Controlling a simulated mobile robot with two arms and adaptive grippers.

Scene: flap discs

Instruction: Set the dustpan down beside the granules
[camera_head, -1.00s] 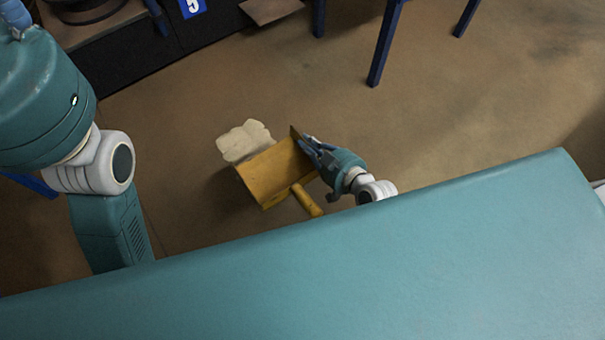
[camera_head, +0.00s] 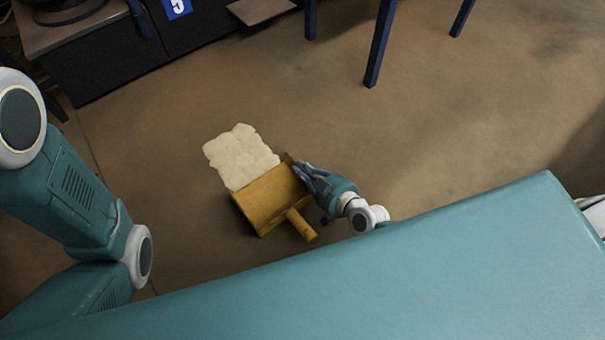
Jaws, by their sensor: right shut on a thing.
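The yellow dustpan (camera_head: 266,203) is low over or on the brown floor, with its stubby handle (camera_head: 302,225) toward me. I cannot tell whether it touches the floor. The pale granules (camera_head: 240,157) form a flat, ragged patch on the floor, right at the dustpan's far left edge; the dustpan may cover part of them. My right gripper (camera_head: 306,174) is shut on the dustpan's right side wall. My left gripper is out of view; only my left arm shows at the left.
A dark cabinet (camera_head: 110,65) with a blue number label stands at the upper left. Blue legs (camera_head: 380,45) stand at the top. A flat board (camera_head: 261,10) shows at the top. The floor right of the granules is clear.

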